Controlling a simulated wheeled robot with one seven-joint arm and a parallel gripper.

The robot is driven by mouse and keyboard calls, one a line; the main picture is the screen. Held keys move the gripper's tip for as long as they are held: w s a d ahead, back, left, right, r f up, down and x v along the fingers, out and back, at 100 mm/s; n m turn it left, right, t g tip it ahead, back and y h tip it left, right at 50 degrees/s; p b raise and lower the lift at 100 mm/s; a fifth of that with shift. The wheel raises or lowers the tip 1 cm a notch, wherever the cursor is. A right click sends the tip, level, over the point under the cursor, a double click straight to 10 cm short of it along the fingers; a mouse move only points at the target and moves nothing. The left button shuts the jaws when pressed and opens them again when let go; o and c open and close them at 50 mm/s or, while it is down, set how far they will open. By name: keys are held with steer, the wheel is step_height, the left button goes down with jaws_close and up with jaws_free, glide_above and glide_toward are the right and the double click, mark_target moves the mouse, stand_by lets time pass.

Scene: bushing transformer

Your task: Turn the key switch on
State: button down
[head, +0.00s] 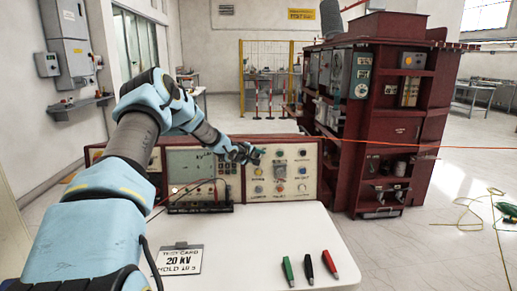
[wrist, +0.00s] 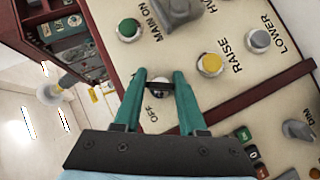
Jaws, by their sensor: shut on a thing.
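The key switch (wrist: 160,95) is a round metal lock with a dark key, set in the cream control panel (wrist: 225,105), with the label OFF beside it. In the wrist view the key lies crosswise between the teal fingers of my gripper (wrist: 160,84), which is shut on it. In the head view my gripper (head: 259,154) reaches the panel (head: 318,172) at the upper left of its button section and hides the key switch.
Close to the fingers are a green MAIN ON button (wrist: 129,29), a yellow RAISE button (wrist: 209,64) and a grey LOWER button (wrist: 259,40). The white desk (head: 250,240) holds a test card (head: 180,260) and green, black and red clips (head: 309,265).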

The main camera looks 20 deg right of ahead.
steer(key=shift+m+g+y+p, duration=0.3)
steer(key=shift+m+y+p, duration=0.6)
steer(key=shift+p, duration=0.55)
steer(key=shift+f, duration=0.1)
steer(key=shift+c, duration=2.3)
jaws_free()
steer(key=b+v, duration=0.3)
steer(key=v, duration=0.8)
